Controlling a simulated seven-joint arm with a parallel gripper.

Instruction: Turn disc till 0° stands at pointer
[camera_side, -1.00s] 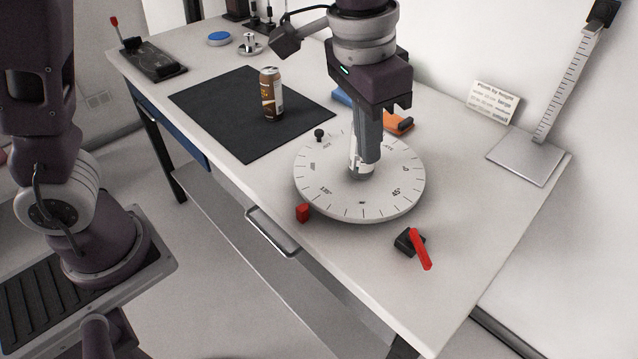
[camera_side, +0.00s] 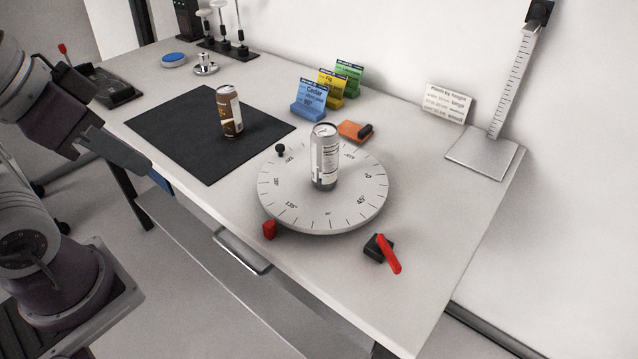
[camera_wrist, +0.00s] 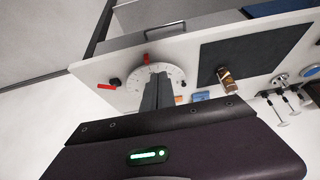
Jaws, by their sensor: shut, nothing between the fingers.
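The white disc (camera_side: 345,212) lies on the table with degree marks around its face and a small black knob (camera_side: 280,149) at its far left edge. A silver-white can (camera_side: 325,160) stands upright on it near the middle. A red block (camera_side: 269,230), seemingly the pointer, sits at the near-left rim, closest to the 135° label. The 0 label is on the right side of the disc. My gripper (camera_side: 140,163) is shut and empty, left of the table's dark mat and well away from the disc. In the wrist view its fingers (camera_wrist: 157,93) cover part of the disc (camera_wrist: 134,76).
A red lever on a black base (camera_side: 382,252) stands right of the disc. A brown can (camera_side: 229,111) stands on the dark mat (camera_side: 185,130). Coloured cards (camera_side: 311,98) and an orange-black item (camera_side: 355,131) are behind the disc. A height gauge (camera_side: 480,150) stands at right.

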